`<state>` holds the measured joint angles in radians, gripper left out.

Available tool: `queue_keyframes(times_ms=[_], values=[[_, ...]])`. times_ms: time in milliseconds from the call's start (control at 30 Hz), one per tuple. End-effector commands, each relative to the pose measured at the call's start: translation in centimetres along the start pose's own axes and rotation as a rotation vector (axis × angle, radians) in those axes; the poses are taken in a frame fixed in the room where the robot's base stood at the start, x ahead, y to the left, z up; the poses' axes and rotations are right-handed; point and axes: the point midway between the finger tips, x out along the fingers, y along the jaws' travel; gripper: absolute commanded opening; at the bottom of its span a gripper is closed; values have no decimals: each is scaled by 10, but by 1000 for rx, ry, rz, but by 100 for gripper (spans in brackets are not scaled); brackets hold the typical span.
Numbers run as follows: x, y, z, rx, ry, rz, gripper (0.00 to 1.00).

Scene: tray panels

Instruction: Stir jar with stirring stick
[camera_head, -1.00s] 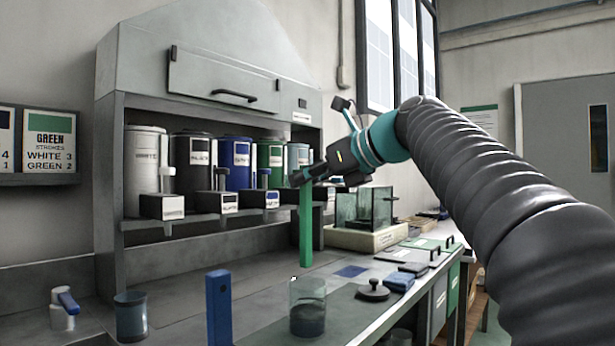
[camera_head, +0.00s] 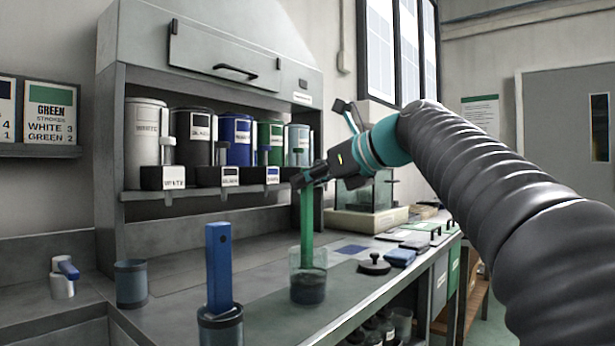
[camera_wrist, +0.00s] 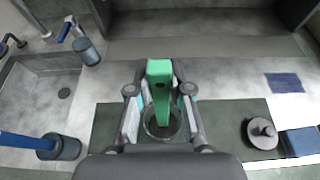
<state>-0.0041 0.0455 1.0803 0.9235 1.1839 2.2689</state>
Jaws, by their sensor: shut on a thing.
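The stirring stick (camera_head: 307,228) is a long green bar, held upright. My gripper (camera_head: 303,180) is shut on its upper end. The jar (camera_head: 294,274) is clear glass with dark contents in its lower part. In the head view the stick's lower end is inside the jar's mouth; how deep its tip sits is hard to tell. In the wrist view the stick (camera_wrist: 158,85) stands between the two fingers (camera_wrist: 160,98), with the jar (camera_wrist: 148,126) rim around its lower part.
A blue bar stands in a dark cup (camera_head: 220,326) left of the jar. A blue-grey cup (camera_head: 131,284) is at the left. Paint cans line the shelf (camera_head: 210,205) behind.

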Motion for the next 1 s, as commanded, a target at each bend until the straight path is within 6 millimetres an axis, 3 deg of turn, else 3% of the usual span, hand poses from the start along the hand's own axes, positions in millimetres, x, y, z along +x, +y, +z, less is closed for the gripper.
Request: queue_keyframes(times_ms=[533, 1000], values=[[13, 0, -36, 0, 1, 0, 0], [16, 0, -45, -1, 0, 0, 0]])
